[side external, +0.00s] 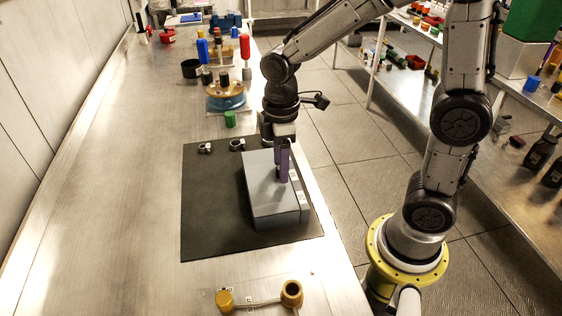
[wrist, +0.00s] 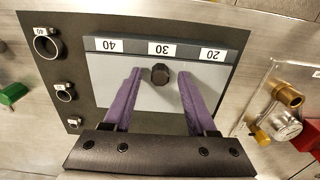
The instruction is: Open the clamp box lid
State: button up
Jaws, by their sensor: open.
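The grey clamp box (side external: 264,206) sits on a dark mat (side external: 205,222) on the metal bench. In the wrist view its lid (wrist: 113,73) lies flat on the box, with a dark knob (wrist: 160,74) on it. Labels 40, 30 and 20 (wrist: 162,49) run along the box's edge. My gripper (side external: 282,178) is over the lid, pointing down. In the wrist view my gripper's purple fingers (wrist: 160,84) are spread on either side of the knob, with gaps to it. The gripper is open and holds nothing. The inside of the box is hidden.
A green block (side external: 230,119) and a blue-based brass device (side external: 226,97) stand behind the mat. The bench left of the mat is clear.

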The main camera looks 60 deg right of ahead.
grip_shut()
dwell(0.3)
dwell(1.2)
